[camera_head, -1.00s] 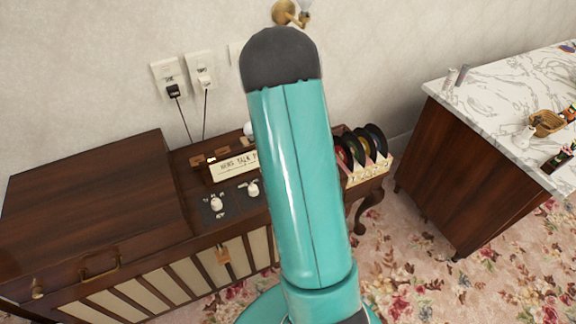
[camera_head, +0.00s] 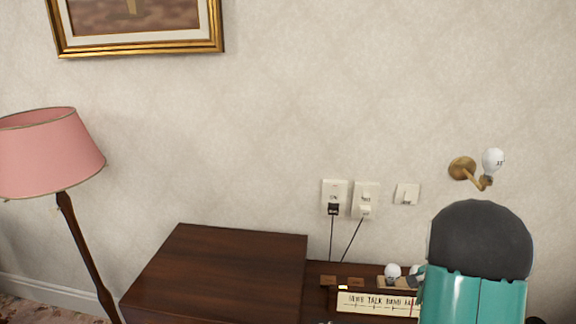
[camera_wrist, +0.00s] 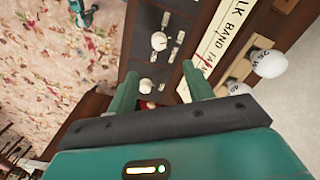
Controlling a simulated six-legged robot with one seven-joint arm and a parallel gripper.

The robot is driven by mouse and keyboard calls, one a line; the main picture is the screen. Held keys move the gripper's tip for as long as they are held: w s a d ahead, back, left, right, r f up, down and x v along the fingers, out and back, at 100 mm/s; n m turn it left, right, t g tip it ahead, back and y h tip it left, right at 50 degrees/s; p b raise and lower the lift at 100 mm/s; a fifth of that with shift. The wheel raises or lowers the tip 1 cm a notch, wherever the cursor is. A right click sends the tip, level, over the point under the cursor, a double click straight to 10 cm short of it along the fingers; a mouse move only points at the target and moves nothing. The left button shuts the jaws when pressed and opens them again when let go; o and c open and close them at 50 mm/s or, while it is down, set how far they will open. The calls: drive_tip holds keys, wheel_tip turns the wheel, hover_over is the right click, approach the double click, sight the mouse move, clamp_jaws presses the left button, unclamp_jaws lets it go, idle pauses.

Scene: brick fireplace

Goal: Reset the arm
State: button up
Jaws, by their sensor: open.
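My gripper (camera_wrist: 160,84) shows in the wrist view with its two green fingers apart and nothing between them. It is over the control panel (camera_wrist: 160,60) of the wooden radio cabinet, with white knobs and a lettered dial strip (camera_wrist: 222,38) beyond the fingertips. In the head view my teal arm link with its dark rounded end stands at the lower right, in front of the right part of the cabinet (camera_head: 225,270). The gripper's fingers cannot be made out there. The wrist view does not show clearly whether the fingers touch the panel.
Wall sockets (camera_head: 335,198) with two cords sit above the cabinet. A wall lamp with a bulb (camera_head: 493,161) is just above my arm. A pink floor lamp (camera_head: 48,155) stands at left, below a gold-framed picture (camera_head: 140,46). White bulbs (camera_wrist: 269,64) are beside the dial strip.

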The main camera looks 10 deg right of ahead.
drive_tip(key=s+a+r+n+t, duration=0.3)
drive_tip(key=a+r+n, duration=0.4)
drive_tip(key=a+r, duration=0.95)
drive_tip(key=s+a+r+n+t, duration=0.1)
drive_tip(key=s+a+r+n, duration=0.2)
drive_tip(key=s+a, duration=0.4)
drive_tip(key=s+a+r+n+t, duration=0.1)
drive_tip(key=s+a+r+n, duration=0.2)
drive_tip(key=s+a+n, duration=0.2)
drive_tip(key=shift+s+a+t, duration=0.3)
drive_tip(key=shift+s+a, duration=0.65)
drive_tip(key=shift+a, duration=0.15)
